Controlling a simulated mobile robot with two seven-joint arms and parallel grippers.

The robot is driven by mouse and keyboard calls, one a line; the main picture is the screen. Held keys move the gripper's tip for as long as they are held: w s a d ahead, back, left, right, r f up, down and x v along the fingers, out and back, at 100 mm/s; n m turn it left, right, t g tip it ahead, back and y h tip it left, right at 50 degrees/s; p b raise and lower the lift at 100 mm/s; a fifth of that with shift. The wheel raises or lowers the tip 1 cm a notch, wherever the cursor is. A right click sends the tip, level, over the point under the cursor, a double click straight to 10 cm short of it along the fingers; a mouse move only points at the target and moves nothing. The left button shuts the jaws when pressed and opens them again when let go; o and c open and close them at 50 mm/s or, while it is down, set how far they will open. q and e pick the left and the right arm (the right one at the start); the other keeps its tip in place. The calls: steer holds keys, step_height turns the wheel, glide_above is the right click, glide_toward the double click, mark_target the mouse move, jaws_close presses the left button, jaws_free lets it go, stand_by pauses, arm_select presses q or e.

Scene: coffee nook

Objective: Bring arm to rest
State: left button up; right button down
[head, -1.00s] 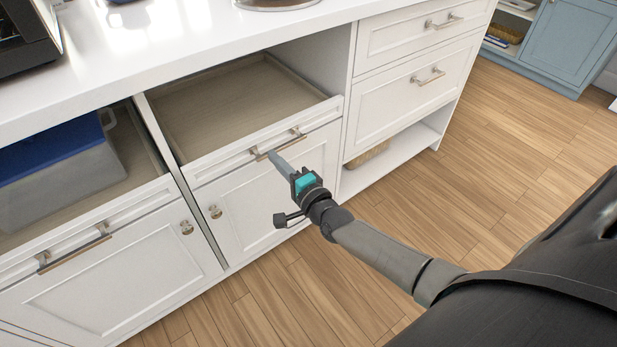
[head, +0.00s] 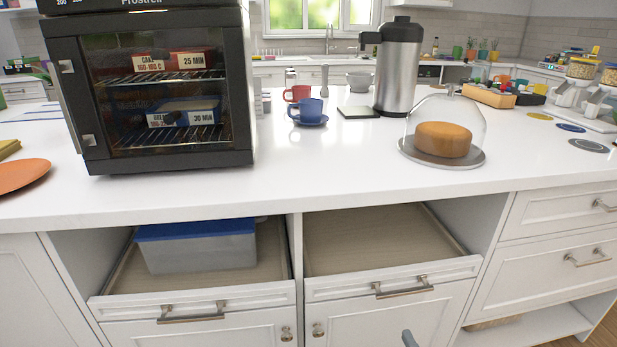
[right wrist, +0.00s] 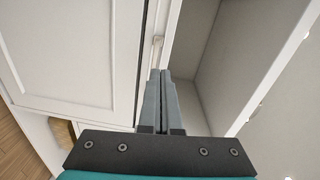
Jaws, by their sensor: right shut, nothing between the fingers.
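My right gripper (head: 409,339) shows only as a grey fingertip at the bottom edge of the head view, in front of the cabinet door below the right open drawer. In the right wrist view its two fingers (right wrist: 160,102) lie together, shut with nothing between them. They point along the white cabinet front, beside a handle. The rest of the right arm is out of the head view. My left gripper is not in view.
Two pulled-out drawers jut from the counter: the left one (head: 110,300) holds a blue-lidded box (head: 200,250), the right one (head: 455,268) is empty. A black oven (head: 75,130), cake dome (head: 410,158), flask (head: 398,75) and mugs stand on the counter.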

steer(key=s+f+n+g+h+p, duration=0.1)
steer(key=s+f+n+g+p, duration=0.6)
steer(key=s+f+n, duration=0.75)
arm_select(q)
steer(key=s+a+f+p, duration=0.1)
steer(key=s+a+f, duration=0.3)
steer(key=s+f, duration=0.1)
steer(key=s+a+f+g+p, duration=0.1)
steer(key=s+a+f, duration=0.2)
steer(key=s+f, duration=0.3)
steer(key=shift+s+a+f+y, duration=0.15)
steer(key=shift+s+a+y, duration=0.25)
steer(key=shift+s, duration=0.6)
arm_select(e)
steer(key=s+f+n+g, duration=0.1)
steer(key=s+f+g, duration=0.1)
steer(key=s, duration=0.4)
steer(key=s+f+n+g, duration=0.1)
steer(key=s+f+g, duration=0.2)
steer(key=s, duration=0.3)
steer(key=s+f+n+g+h, duration=0.1)
steer(key=s+f+n+g, duration=0.1)
steer(key=s, duration=0.4)
step_height(320, 180, down, 2)
steer(key=shift+f+g, duration=0.1)
steer(key=shift+g, duration=0.5)
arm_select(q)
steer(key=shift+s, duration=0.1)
arm_select(e)
steer(key=shift+w, duration=0.2)
